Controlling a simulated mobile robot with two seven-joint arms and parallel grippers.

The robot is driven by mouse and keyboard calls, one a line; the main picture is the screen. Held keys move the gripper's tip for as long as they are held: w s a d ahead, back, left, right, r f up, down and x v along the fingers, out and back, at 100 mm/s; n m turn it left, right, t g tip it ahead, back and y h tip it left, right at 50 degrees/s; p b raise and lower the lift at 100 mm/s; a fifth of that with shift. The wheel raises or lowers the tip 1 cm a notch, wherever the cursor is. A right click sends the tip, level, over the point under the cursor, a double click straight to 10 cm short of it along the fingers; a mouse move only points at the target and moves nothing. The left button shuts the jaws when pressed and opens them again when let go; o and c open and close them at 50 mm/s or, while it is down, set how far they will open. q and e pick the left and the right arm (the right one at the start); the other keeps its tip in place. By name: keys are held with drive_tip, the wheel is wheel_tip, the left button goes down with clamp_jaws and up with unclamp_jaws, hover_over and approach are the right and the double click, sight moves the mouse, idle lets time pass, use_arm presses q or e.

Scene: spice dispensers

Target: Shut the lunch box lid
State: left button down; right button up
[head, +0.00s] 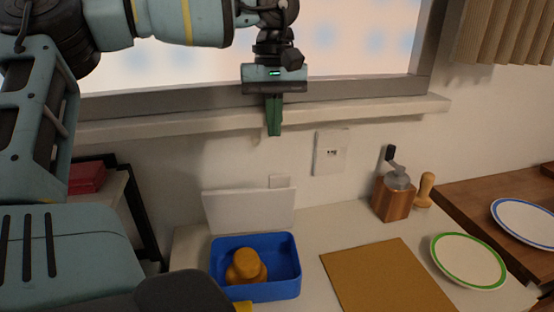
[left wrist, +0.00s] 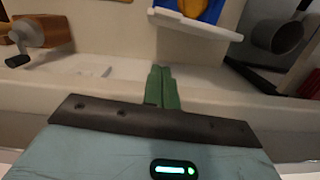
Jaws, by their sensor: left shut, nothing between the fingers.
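The blue lunch box (head: 290,291) sits on the counter at the lower middle of the head view, with orange-brown rounded food (head: 246,265) inside. Its white lid (head: 249,211) stands open, raised along the back edge toward the wall. In the left wrist view the lid (left wrist: 197,24) shows at the top, with part of the blue box (left wrist: 210,10) beyond it. My left gripper (head: 274,132) has green fingers pointing down, shut and empty. It is in front of the window sill, above the lid and apart from it. My right gripper is not in view.
A tan board (head: 387,277) lies right of the box. A wooden grinder (head: 393,197) stands near the wall, and a green-rimmed plate (head: 468,261) is at the right. The window sill (head: 180,124) juts out behind the left gripper. A red item (head: 87,177) sits on a shelf at left.

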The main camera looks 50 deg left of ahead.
use_arm(q)
drive_tip(key=s+d+f+p, duration=0.1)
drive_tip(key=s+d+f, duration=0.1)
drive_tip(key=f, duration=0.4)
drive_tip(key=shift+s+d, duration=0.2)
drive_tip(key=shift+d, duration=0.65)
